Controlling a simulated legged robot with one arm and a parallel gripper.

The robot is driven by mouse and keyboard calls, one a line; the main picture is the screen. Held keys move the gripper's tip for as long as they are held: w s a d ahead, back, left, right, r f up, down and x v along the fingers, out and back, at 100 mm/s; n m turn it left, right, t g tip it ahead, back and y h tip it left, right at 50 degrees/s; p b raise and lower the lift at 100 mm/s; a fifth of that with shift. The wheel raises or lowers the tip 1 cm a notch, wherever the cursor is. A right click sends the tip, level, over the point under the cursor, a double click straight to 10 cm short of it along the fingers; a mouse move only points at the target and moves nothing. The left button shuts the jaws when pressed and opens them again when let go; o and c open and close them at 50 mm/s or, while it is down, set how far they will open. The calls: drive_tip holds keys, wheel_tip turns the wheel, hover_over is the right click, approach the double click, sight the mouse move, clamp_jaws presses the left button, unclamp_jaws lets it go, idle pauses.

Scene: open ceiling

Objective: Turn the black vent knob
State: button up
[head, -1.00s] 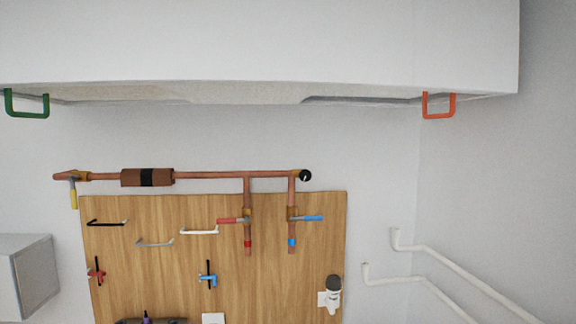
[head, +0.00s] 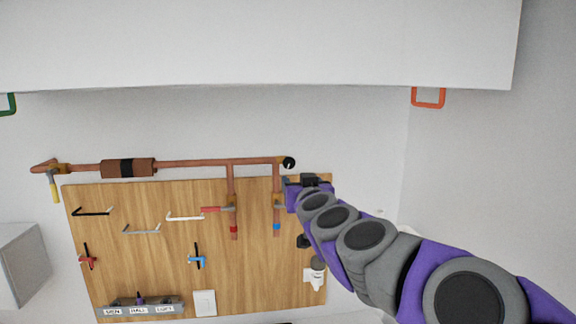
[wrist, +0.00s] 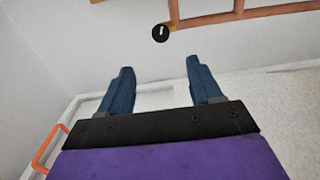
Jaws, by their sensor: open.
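The black vent knob (head: 289,162) is a small round black cap with a white mark, at the right end of the horizontal copper pipe (head: 200,163) in the head view. In the wrist view the knob (wrist: 160,33) shows beyond the fingertips, roughly centred between them, with its white mark close to upright. My gripper (wrist: 158,65) is open and empty, with its two blue fingers apart and not touching the knob. In the head view my arm reaches up from the lower right, and its end is just below and right of the knob; the fingers are hard to make out there.
A wooden board (head: 130,260) below the pipe carries handles, valves and a switch (head: 204,303). Two pipes with a red valve lever (head: 217,209) and another valve drop near my arm.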

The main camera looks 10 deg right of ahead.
sight(289, 165)
drive_tip(key=w+p, duration=0.2)
drive_tip(key=w, duration=1.3)
drive_tip(key=shift+w+a+p, duration=0.1)
drive_tip(key=shift+p, duration=0.25)
drive_tip(key=shift+c, duration=0.3)
drive_tip(key=c, duration=1)
drive_tip(key=shift+o, duration=0.2)
